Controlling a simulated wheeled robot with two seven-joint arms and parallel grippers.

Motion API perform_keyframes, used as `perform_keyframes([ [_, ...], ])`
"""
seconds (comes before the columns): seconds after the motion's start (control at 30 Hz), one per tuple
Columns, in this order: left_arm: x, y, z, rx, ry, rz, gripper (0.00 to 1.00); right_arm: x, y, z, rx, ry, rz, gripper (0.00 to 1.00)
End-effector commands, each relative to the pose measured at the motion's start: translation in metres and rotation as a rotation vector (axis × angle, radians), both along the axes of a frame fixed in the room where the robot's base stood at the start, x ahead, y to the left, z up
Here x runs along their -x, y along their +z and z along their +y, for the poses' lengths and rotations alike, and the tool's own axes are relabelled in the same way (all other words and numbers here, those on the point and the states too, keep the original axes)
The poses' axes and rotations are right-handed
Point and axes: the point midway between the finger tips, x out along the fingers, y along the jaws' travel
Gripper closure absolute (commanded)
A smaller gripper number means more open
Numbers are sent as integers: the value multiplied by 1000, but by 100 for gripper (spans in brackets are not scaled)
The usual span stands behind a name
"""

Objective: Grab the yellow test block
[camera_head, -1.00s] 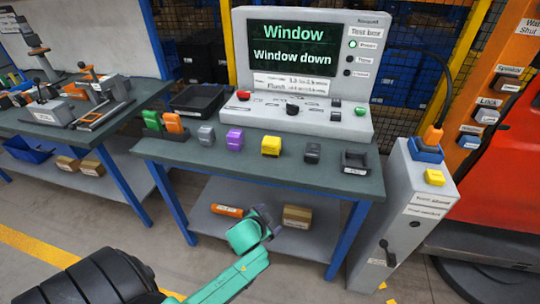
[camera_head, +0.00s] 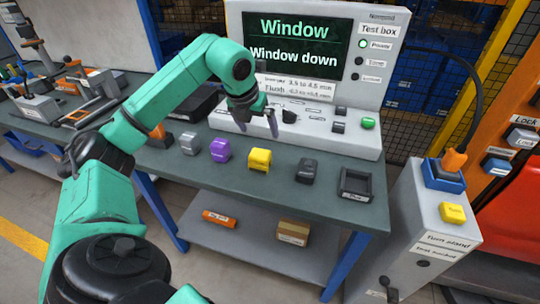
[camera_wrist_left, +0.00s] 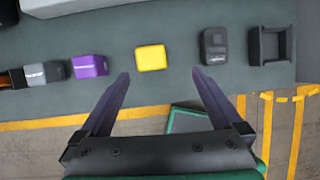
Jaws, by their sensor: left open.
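The yellow test block (camera_head: 259,160) sits on the grey-green bench top, between a purple block (camera_head: 220,149) and a dark grey block (camera_head: 307,171). My left gripper (camera_head: 257,131) hangs above the bench, over the area of the purple and yellow blocks, with its fingers pointing down. In the left wrist view the yellow block (camera_wrist_left: 151,57) lies ahead of the open, empty fingers (camera_wrist_left: 163,84), roughly centred between them and apart from both. My right gripper is not in view.
The test box (camera_head: 310,60) with its "Window down" screen stands behind the blocks. A grey block (camera_head: 190,143) is left of the purple one. A black tray (camera_head: 355,184) is at the right end. A pedestal (camera_head: 432,215) with another yellow block (camera_head: 452,212) stands beyond the bench.

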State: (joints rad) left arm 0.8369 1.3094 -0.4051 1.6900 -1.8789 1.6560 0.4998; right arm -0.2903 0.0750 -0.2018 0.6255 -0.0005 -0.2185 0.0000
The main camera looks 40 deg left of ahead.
Motion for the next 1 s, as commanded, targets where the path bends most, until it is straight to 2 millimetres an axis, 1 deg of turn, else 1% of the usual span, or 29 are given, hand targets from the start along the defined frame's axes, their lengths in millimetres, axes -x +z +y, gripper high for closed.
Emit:
perform_keyframes([
  [0.03,5,1,12,-27,35,19,0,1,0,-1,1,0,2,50],
  [0.1,5,-7,19,-41,51,33,0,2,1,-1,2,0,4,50],
  [0.17,1,-20,19,-38,48,37,0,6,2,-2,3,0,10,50],
  [0.3,-13,-53,22,-36,44,35,0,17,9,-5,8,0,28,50],
  [0.37,-18,-66,24,-36,44,35,0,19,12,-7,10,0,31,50],
  [0.57,-27,-91,25,-34,41,32,0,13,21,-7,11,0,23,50],
  [0.67,-32,-109,25,-33,40,33,0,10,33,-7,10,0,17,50],
  [0.73,-37,-123,26,-32,41,31,0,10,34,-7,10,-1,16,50],
  [0.83,-41,-132,27,-34,42,28,0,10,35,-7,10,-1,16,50],
  [1.0,-41,-134,28,-36,40,27,0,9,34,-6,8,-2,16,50],
])
